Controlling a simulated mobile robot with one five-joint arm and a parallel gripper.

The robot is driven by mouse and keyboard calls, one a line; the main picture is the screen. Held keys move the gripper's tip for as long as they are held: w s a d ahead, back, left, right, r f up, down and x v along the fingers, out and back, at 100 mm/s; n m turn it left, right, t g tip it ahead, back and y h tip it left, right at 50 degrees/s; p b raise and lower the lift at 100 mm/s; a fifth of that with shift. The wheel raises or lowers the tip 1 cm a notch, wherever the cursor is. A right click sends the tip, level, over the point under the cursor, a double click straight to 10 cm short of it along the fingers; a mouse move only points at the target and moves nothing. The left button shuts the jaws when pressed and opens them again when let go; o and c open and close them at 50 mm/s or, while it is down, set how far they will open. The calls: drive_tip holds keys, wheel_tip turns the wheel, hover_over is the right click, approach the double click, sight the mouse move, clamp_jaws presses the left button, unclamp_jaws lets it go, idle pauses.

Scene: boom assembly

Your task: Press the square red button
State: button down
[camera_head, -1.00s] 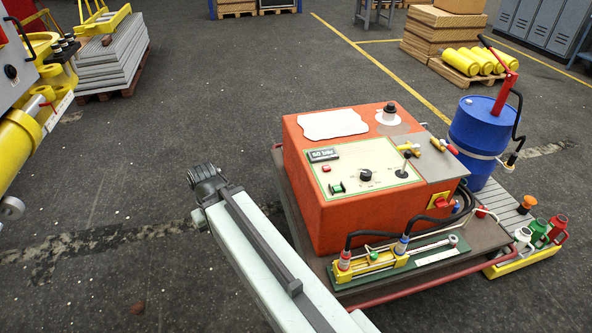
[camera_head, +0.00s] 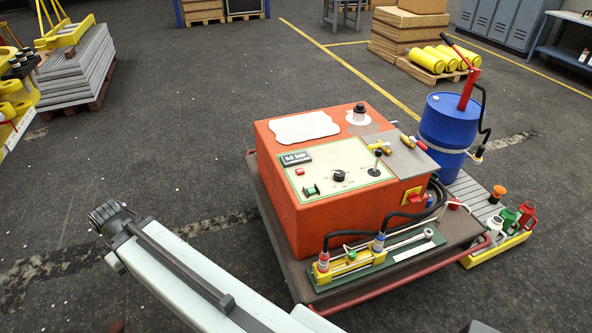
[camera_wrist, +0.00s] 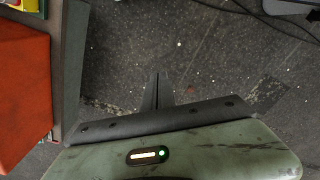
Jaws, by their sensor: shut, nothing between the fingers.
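The small square red button (camera_head: 300,171) sits on the pale control panel (camera_head: 345,178) on top of the orange machine box (camera_head: 300,215). It is left of a black knob and above a green switch, just below a small dark display. My gripper (camera_wrist: 157,90) is in the wrist view, shut and empty, over bare dark floor. The orange box (camera_wrist: 22,85) is at the left edge of that view, apart from the gripper; the button does not show there. In the head view my pale arm crosses the lower left; I cannot make out the fingers.
A red switch on a yellow plate (camera_head: 412,196) is on the box's side. Hoses and a yellow-green cylinder unit (camera_head: 370,258) lie along the cart's front edge. A blue drum (camera_head: 446,130) and a yellow tray of bottles (camera_head: 500,240) stand right. Floor left of the cart is clear.

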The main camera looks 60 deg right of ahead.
drive_tip(key=w+d+m+t+b, duration=0.1)
drive_tip(key=w+d+m+t, duration=0.25)
drive_tip(key=d, duration=1.35)
drive_tip(key=w+d+m+t+b, duration=0.15)
drive_tip(key=w+d+m, duration=0.3)
drive_tip(key=d, duration=1.15)
drive_tip(key=s+d+r+m+t+h, duration=0.1)
drive_tip(key=s+d, duration=0.4)
drive_tip(key=d, duration=0.6)
drive_tip(key=s+d+r+m+t+h, duration=0.1)
drive_tip(key=s+d, duration=0.4)
drive_tip(key=d, duration=0.7)
drive_tip(key=s+d+r+m+t+h, duration=0.1)
drive_tip(key=s+d+m, duration=0.4)
drive_tip(key=d, duration=0.7)
drive_tip(key=shift+s+r+h, duration=0.35)
drive_tip(key=shift+r+h, duration=0.45)
drive_tip(key=shift+d+f, duration=0.1)
drive_tip(key=shift+f, duration=0.05)
